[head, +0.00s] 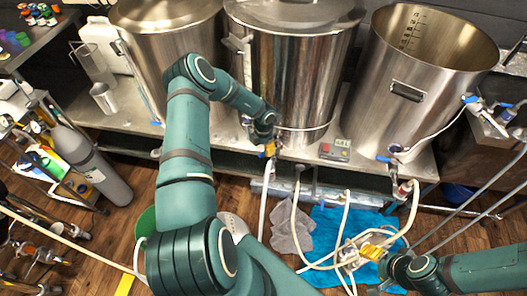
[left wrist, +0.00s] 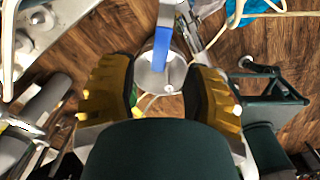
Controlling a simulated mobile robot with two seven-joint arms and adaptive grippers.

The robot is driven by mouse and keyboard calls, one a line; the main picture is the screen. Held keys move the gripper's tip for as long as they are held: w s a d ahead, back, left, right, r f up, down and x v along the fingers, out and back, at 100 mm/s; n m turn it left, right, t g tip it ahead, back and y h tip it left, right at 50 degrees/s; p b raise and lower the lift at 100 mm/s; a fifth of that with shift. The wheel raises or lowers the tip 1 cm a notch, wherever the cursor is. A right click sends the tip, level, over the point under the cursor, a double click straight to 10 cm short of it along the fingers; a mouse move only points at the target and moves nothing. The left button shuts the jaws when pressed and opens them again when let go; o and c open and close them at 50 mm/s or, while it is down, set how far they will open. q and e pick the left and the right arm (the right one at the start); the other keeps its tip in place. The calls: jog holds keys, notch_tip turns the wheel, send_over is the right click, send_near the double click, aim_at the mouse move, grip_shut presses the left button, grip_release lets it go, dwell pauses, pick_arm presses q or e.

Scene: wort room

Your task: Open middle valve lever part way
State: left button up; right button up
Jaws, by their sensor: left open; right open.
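The middle kettle (head: 290,70) is a tall steel pot with a lid, at the back centre of the bench. Its valve is mostly hidden behind my left gripper (head: 270,149) in the head view. In the left wrist view a blue lever handle (left wrist: 162,50) lies between the yellow-padded fingers of my left gripper (left wrist: 163,85). The fingers are open, with gaps on both sides of the lever; I cannot tell whether either touches it. My right gripper (head: 372,250) is open at the lower right, over a blue towel (head: 330,224) on the floor.
Kettles stand at left (head: 170,50) and right (head: 420,80), the right one lidless. A small control box (head: 336,150) sits on the bench edge right of the middle valve. White hoses (head: 297,215) hang below. A grey gas cylinder (head: 92,168) stands at left.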

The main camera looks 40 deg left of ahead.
aim_at(264, 154)
pick_arm(q)
notch_tip(264, 154, up, 8)
jog(key=shift+r, duration=0.15)
jog(key=shift+d, duration=0.1)
dwell(0.5)
